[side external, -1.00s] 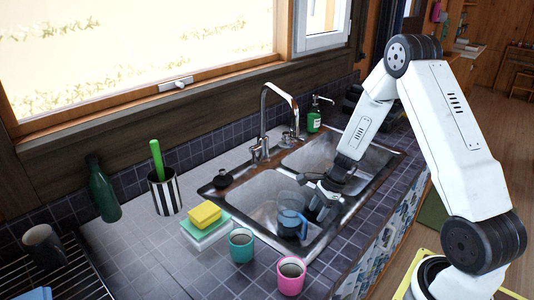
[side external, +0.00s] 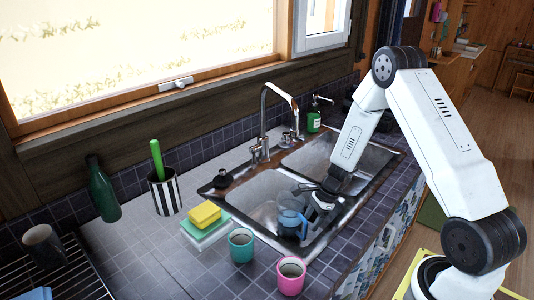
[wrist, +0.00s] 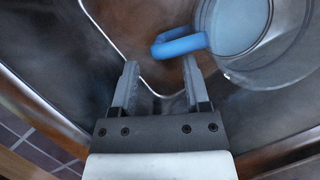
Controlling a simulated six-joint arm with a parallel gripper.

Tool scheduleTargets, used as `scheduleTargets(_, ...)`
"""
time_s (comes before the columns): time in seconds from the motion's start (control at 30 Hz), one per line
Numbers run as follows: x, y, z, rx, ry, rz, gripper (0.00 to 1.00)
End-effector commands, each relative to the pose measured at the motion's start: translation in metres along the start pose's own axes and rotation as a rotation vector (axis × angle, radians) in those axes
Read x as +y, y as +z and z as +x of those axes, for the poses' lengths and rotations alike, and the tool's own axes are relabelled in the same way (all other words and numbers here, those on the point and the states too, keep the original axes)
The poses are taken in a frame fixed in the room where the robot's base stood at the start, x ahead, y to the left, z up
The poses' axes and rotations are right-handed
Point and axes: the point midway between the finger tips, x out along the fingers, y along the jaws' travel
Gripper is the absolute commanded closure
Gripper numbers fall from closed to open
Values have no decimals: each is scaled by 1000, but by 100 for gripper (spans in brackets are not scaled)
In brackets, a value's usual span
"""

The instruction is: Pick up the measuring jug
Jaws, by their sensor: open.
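The measuring jug (side external: 290,222) stands in the near-left basin of the sink. It is clear with a blue tint. In the wrist view the jug (wrist: 240,30) is at the top right, and its blue handle (wrist: 178,45) points left. My gripper (wrist: 160,67) is open, with the handle just beyond its fingertips. The right fingertip overlaps the handle in the picture; I cannot tell whether they touch. In the side view my gripper (side external: 312,212) is down in the basin, right beside the jug, and its fingertips are hard to make out.
The steel sink (side external: 325,246) has walls close around my gripper. A tap (side external: 264,110) stands behind it. A teal mug (side external: 241,246) and a pink mug (side external: 291,278) stand on the counter near the front rim. A yellow sponge (side external: 204,214) lies to the left.

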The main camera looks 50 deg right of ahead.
Motion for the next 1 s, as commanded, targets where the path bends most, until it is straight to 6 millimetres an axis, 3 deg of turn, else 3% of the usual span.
scheduleTargets(0.4, 1, 1, 39, 2, -1, 0, 40)
scheduleTargets(0.97, 1, 1, 42, 2, -1, -1, 40)
scheduleTargets(1.0, 1, 1, 42, 2, -1, -1, 43)
